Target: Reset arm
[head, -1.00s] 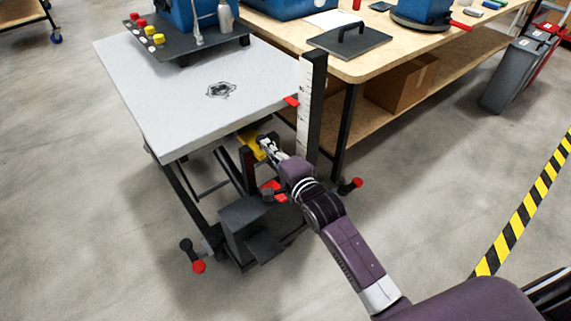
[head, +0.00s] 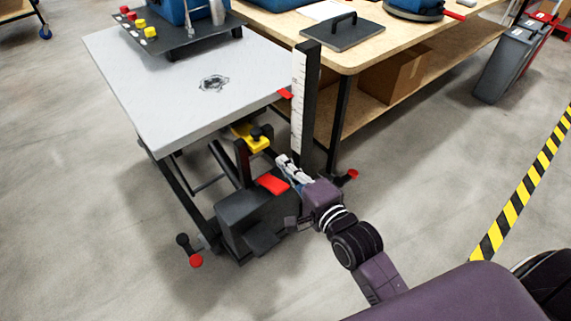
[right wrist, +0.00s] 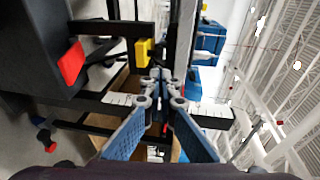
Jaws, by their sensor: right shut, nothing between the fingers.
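My right gripper (head: 282,162) is shut and empty beside the lift table's lever post, just right of and below the yellow handle (head: 252,138). A small gap shows between the fingertips and the yellow handle. The red pedal (head: 273,184) lies left of the gripper, over the dark base box. In the right wrist view the shut fingers (right wrist: 160,78) point forward, with the yellow handle (right wrist: 141,52) and the red pedal (right wrist: 71,62) to their left. My left gripper is not in view.
The grey lift table top (head: 190,100) carries a dark tray (head: 180,40) with red and yellow knobs. An upright scale post (head: 305,105) stands close to the gripper. A wooden workbench (head: 400,50) is behind. Open floor lies right, before the yellow-black tape (head: 520,195).

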